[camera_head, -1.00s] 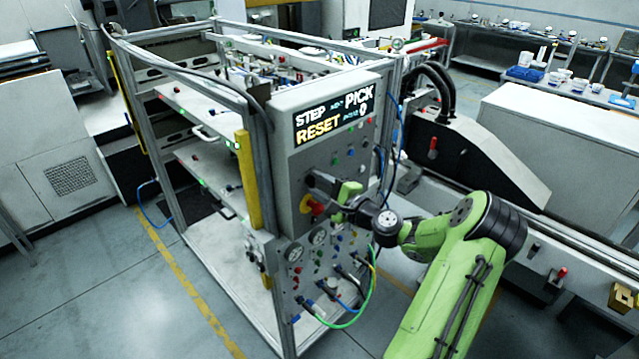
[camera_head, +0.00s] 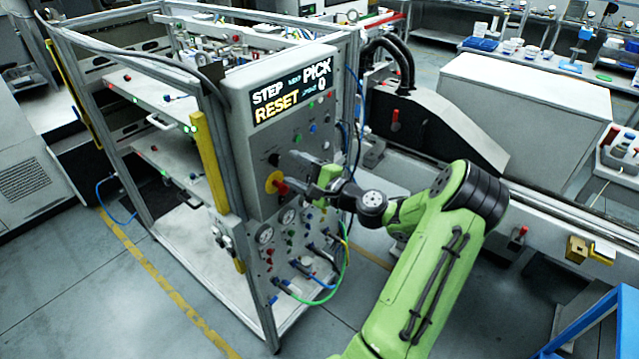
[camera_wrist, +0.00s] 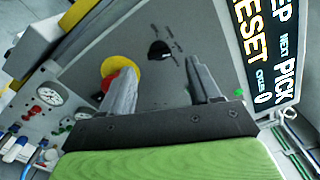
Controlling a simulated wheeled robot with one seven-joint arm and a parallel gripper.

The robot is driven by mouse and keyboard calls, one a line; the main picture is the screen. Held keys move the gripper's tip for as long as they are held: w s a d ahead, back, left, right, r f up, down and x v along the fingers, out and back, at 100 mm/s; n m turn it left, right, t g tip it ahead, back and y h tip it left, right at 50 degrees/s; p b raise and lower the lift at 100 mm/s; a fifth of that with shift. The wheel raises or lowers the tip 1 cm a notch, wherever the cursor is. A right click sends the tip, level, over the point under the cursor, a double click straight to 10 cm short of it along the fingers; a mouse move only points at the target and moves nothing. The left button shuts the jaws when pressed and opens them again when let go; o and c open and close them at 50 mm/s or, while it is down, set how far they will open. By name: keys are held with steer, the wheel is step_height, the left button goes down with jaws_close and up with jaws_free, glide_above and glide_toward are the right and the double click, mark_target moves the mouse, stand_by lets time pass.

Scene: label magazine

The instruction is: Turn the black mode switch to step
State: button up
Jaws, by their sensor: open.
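The black mode switch (camera_head: 273,160) is a small round knob on the grey control panel (camera_head: 246,140), above a red button on a yellow plate. The wrist view shows the knob (camera_wrist: 158,50) between and beyond my fingertips, with small marks around it. Its exact pointing is too small to read. My gripper (camera_head: 292,165) is open and empty, in front of the panel and just right of the knob, apart from it. Its two fingers also show in the wrist view (camera_wrist: 157,74). The panel's display (camera_head: 290,92) reads STEP, NEXT PICK, RESET and a 0.
The red button (camera_head: 282,188) with its yellow plate (camera_wrist: 117,72) lies close below the switch, near one finger. Gauges (camera_head: 265,234) and coloured hoses (camera_head: 343,270) are lower on the panel. Small coloured buttons (camera_head: 313,128) sit to the upper right.

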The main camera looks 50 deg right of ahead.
steer(key=s+b, duration=0.1)
steer(key=s, duration=1)
steer(key=shift+s+d, duration=0.15)
steer(key=shift+s, duration=0.1)
